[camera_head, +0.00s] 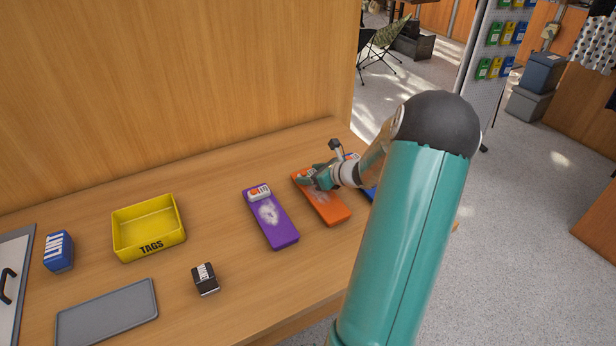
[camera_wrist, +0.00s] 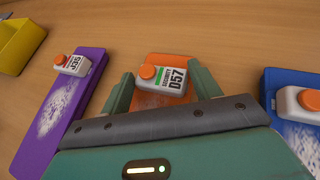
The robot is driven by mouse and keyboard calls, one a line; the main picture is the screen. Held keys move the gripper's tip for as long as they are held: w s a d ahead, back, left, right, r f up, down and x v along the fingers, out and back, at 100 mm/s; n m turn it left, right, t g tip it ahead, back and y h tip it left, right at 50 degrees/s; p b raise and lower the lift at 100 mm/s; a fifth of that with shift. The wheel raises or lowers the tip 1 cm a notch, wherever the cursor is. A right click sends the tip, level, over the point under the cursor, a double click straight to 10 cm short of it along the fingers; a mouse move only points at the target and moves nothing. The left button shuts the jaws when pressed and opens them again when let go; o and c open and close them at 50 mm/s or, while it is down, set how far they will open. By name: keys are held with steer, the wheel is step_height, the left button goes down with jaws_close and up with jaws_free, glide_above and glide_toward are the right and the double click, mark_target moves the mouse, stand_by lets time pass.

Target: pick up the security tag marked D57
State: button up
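The security tag marked D57 (camera_wrist: 163,84) is white with an orange round knob and a green label stripe. It lies on an orange, powder-dusted block (camera_head: 332,208), which also shows in the wrist view (camera_wrist: 168,61). My gripper (camera_wrist: 160,85) is open, with one teal finger on each side of the tag. The gaps beside the tag look narrow, and contact cannot be made out. In the head view my gripper (camera_head: 312,178) is over the far end of the orange block and mostly hides the tag.
A purple block (camera_head: 275,222) with a tag marked J35 (camera_wrist: 74,64) is to the left. A blue block (camera_wrist: 284,83) with another tag (camera_wrist: 298,102) is to the right. A yellow TAGS bin (camera_head: 148,230), a grey tray (camera_head: 106,312), a black item (camera_head: 205,280) and a blue LINT item (camera_head: 58,252) stand farther left.

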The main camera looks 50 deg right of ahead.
steer(key=shift+c, duration=0.8)
